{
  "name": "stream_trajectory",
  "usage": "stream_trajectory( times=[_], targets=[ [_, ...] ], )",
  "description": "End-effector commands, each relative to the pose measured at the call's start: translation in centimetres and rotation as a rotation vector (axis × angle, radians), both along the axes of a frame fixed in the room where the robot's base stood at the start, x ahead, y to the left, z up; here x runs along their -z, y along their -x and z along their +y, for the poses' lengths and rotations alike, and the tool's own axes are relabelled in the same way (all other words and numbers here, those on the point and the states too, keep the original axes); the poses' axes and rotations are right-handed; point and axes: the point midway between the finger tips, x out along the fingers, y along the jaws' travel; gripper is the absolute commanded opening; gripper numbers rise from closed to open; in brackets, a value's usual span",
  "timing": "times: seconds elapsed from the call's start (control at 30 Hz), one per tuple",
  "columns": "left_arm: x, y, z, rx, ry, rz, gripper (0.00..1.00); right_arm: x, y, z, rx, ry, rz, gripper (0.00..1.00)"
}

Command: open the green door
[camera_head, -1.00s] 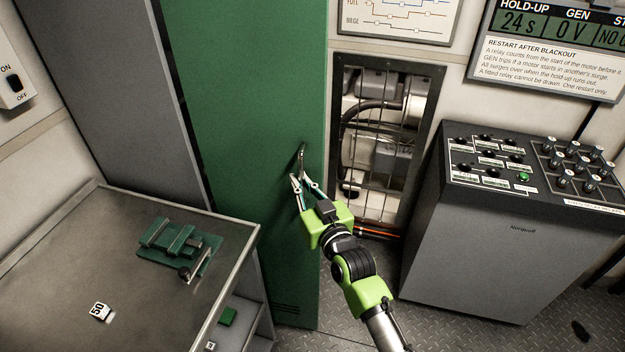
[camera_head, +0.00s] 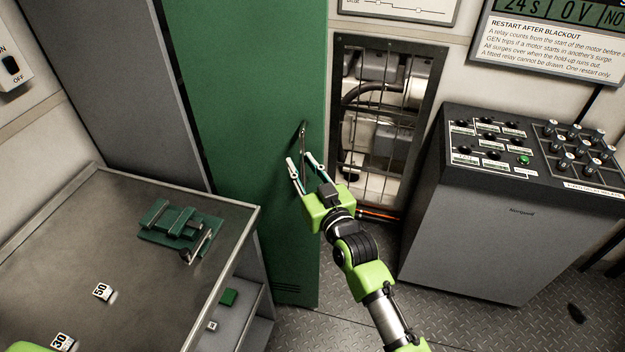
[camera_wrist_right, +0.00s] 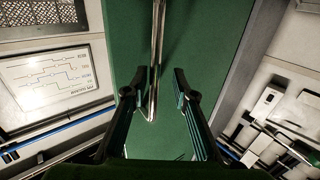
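The green door (camera_head: 255,90) is a tall panel in the middle of the head view and looks shut. Its slim metal handle (camera_head: 302,135) is upright near the door's right edge. My right gripper (camera_head: 299,158) is open at the handle's lower end. In the right wrist view the handle (camera_wrist_right: 155,60) comes down between the two spread fingers (camera_wrist_right: 160,82), with a gap on both sides. I cannot tell how deep it sits between them. My left gripper is not in view.
A metal workbench (camera_head: 60,235) with a green vise (camera_head: 180,230) and small number tags stands at the left. A caged opening (camera_head: 385,120) is right of the door. A grey console (camera_head: 480,230) stands further right. Floor shows between the door and the console.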

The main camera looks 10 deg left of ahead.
Motion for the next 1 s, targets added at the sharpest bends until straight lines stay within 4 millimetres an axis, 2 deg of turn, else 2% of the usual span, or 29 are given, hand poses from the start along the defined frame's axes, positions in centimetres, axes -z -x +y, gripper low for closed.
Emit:
stream_trajectory(
  times=[0.4, 0.6, 1.0],
  targets=[
    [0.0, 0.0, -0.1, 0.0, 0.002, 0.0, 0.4, 0.2, 6.2, -4.3, 0.001, 0.002, 0.001, 0.25],
    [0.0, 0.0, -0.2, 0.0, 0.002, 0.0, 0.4, 0.1, 8.5, -6.0, 0.002, 0.001, 0.001, 0.25],
    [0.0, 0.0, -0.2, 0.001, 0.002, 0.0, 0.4, 0.0, 9.3, -6.6, 0.002, 0.0, 0.0, 0.25]
  ],
)
